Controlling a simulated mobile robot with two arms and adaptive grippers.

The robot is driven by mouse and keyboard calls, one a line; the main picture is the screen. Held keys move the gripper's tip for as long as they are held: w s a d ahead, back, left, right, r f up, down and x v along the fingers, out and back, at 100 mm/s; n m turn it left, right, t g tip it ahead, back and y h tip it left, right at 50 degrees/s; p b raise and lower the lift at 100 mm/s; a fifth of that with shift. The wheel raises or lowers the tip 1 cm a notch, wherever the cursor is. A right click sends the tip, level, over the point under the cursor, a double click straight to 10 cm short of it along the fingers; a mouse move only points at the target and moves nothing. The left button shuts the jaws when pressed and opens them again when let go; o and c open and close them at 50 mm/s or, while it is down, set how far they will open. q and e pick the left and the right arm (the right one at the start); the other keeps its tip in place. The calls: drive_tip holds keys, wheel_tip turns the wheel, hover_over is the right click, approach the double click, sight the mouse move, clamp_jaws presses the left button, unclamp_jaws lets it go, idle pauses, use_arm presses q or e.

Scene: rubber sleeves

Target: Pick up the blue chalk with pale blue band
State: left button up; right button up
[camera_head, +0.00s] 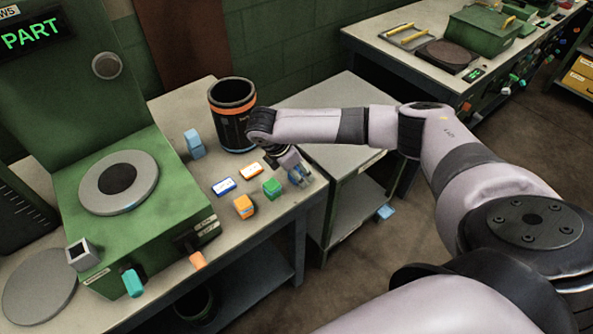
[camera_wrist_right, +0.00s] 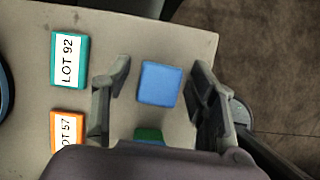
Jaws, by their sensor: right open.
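A blue block (camera_wrist_right: 159,83) lies on the table between the two fingers of my right gripper (camera_wrist_right: 161,88) in the right wrist view, with clear space on both sides. In the head view the blue block (camera_head: 297,177) is partly hidden by the right gripper (camera_head: 293,171) near the table's right edge. I cannot make out a pale blue band on it. Another, lighter blue piece (camera_head: 195,143) stands further left, near the green machine. My left gripper is not in view.
A green block (camera_head: 272,187) sits close by; it shows in the wrist view (camera_wrist_right: 148,134). An orange block (camera_head: 243,206), an orange-edged label (camera_wrist_right: 67,130) and a teal-edged label (camera_wrist_right: 69,59) lie left. A black canister (camera_head: 231,123) stands behind. The table edge is near on the right.

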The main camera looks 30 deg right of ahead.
clamp_jaws()
idle(0.7)
drive_tip(key=shift+r, duration=0.1)
wheel_tip(320, 180, up, 20)
drive_tip(key=b, duration=0.1)
idle(0.3)
